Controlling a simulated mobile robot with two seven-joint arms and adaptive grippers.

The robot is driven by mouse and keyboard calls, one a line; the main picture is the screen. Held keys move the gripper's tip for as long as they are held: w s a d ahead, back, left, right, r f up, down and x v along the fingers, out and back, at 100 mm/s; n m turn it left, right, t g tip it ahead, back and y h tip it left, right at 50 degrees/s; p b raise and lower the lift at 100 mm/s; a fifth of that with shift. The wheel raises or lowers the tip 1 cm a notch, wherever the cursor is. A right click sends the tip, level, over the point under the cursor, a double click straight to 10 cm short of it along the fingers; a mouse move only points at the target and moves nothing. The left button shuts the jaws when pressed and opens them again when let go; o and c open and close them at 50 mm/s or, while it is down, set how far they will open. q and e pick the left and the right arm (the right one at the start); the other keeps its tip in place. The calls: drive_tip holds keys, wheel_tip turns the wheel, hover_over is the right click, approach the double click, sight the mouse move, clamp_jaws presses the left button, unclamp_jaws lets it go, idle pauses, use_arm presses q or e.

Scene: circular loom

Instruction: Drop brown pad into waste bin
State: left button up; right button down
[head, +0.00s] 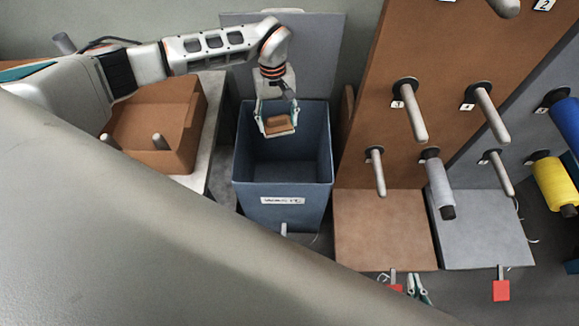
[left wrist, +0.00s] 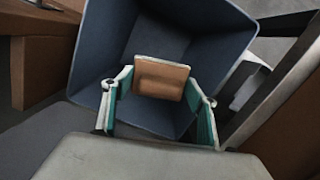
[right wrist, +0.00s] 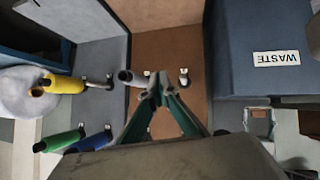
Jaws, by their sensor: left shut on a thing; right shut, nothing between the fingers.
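The brown pad (head: 278,124) is a small block held between the fingertips of my left gripper (head: 276,118). In the left wrist view the pad (left wrist: 161,79) sits between the two teal-lined fingers. The waste bin (head: 284,190) is a blue open-topped box with a label on its front. In the head view the pad hangs over the bin's opening, and in the left wrist view the bin (left wrist: 100,40) opens behind it. My right gripper (head: 418,290) is low at the bottom of the head view, partly hidden. In the right wrist view (right wrist: 160,88) its fingertips meet, empty.
A brown box (head: 150,130) with pegs stands left of the bin on a light surface. The bin's raised grey lid (head: 318,60) is behind. To the right, a brown panel (head: 375,60) carries several pegs; a grey spool (head: 439,185) and yellow spool (head: 555,183) hang further right.

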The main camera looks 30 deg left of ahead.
use_arm(q)
wheel_tip(320, 180, down, 3)
drive_tip(key=shift+s+b, duration=0.15)
drive_tip(key=shift+b, duration=0.35)
drive_tip(key=shift+f+b, duration=0.35)
drive_tip(key=shift+f, duration=0.45)
use_arm(e)
drive_tip(key=shift+w+a+r, duration=0.4)
drive_tip(key=shift+w+r, duration=0.05)
drive_tip(key=shift+w, duration=0.25)
use_arm(q)
drive_tip(key=o, duration=1)
drive_tip(key=shift+o, duration=0.2)
use_arm(e)
drive_tip(key=shift+s+f, duration=0.1)
